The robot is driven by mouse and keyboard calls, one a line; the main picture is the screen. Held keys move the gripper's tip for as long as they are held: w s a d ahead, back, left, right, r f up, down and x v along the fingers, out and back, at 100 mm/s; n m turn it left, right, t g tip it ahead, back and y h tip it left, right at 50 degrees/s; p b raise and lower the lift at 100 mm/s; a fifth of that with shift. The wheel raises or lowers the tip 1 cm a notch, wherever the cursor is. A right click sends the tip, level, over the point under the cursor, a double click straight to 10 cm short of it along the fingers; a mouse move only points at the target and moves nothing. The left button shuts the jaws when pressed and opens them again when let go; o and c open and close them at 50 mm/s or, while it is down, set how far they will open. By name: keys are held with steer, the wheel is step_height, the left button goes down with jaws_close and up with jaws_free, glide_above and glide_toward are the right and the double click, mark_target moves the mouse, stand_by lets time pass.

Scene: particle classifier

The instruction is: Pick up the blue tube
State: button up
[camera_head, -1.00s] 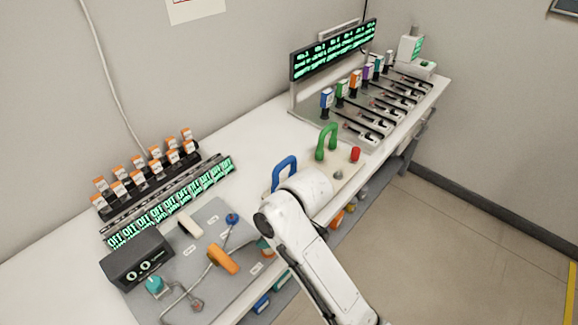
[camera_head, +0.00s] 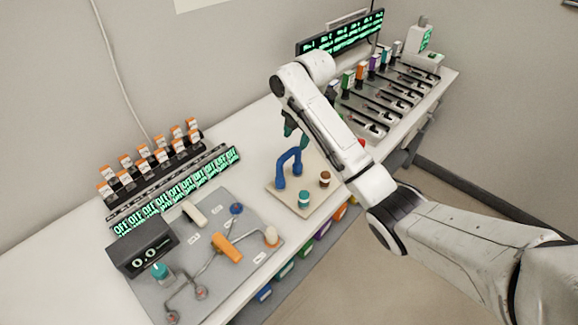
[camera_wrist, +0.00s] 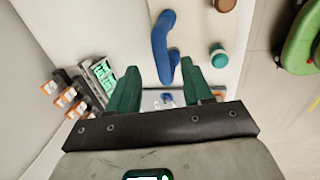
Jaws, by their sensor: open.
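The blue tube (camera_head: 283,168) is an arch standing on a beige board (camera_head: 318,208) on the white bench. In the wrist view the blue tube (camera_wrist: 163,45) runs from the top centre down to between the finger ends. My gripper (camera_head: 295,132) is just above and behind the top of the arch in the head view. Its green fingers (camera_wrist: 160,76) are apart, with nothing held. I cannot tell whether either finger touches the tube. My arm hides part of the board.
A teal-capped piece (camera_head: 304,198) and a brown-capped piece (camera_head: 324,178) stand beside the arch. A grey panel with an orange handle (camera_head: 227,247) lies at the left. A row of coloured modules (camera_head: 361,72) stands behind my arm. A large green curved shape (camera_wrist: 302,38) shows in the wrist view.

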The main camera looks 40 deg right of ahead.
mark_target(293, 149)
steer(key=shift+w+a+f+p, duration=0.1)
steer(key=shift+w+f+p, duration=0.15)
steer(key=shift+f, duration=0.9)
steer(key=shift+w+d+f+p, duration=0.1)
steer(key=shift+w+f+p, duration=0.15)
steer(key=shift+f, duration=0.95)
steer(key=shift+w+a+f+p, duration=0.15)
steer(key=shift+f+p, duration=0.1)
steer(key=shift+f, duration=0.9)
jaws_close()
